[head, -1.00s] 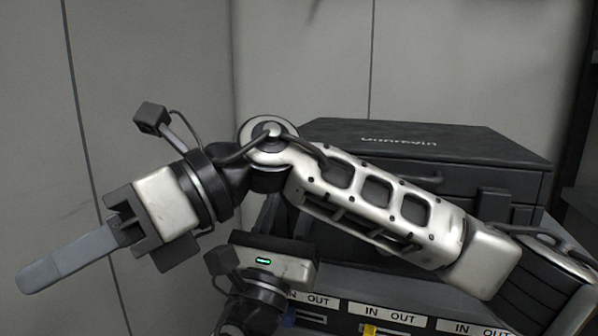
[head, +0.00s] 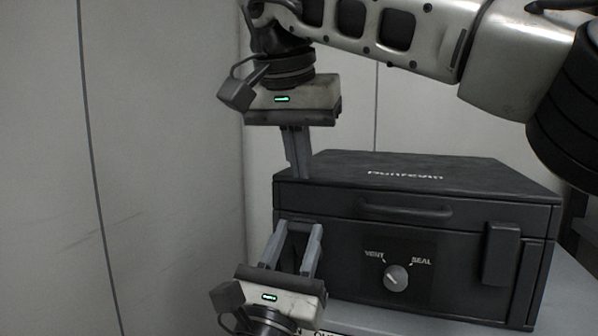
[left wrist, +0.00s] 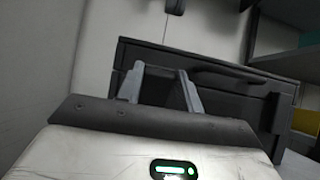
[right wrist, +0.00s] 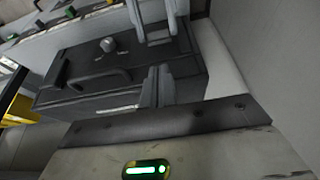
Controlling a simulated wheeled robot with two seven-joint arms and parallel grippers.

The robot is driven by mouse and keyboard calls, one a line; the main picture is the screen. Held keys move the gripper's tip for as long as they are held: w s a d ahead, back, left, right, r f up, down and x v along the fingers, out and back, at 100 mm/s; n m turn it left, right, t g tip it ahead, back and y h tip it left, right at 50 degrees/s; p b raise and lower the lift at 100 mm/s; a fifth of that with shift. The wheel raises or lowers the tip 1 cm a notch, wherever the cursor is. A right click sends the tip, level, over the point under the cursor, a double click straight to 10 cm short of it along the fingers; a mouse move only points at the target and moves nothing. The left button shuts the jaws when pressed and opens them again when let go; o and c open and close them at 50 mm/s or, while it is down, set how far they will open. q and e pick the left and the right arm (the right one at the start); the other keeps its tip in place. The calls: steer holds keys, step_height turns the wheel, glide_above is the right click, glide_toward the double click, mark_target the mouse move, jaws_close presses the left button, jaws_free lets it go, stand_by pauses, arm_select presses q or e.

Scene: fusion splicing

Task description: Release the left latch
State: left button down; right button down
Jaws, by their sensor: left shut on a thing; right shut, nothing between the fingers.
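A black case (head: 340,228) with a lid and front handle (head: 405,210) stands ahead; it also shows in the left wrist view (left wrist: 240,108) and right wrist view (right wrist: 185,65). My left gripper (head: 297,228) is at the front left of the case. Its fingers stand apart, shut on the left latch, which is mostly hidden between them. They also show in the left wrist view (left wrist: 162,72). The right latch (head: 501,253) lies against the case front. My right gripper (head: 301,175) points down, shut and empty, at the left end of the lid.
A VENT/SEAL knob (head: 396,278) is on the case front. A grey wall (head: 160,150) stands close on the left. My right arm spans the top of the head view, above the case. A grey surface (head: 565,300) lies at the right.

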steer(key=x, duration=0.8)
steer(key=shift+a+f, duration=0.1)
steer(key=shift+s, duration=0.1)
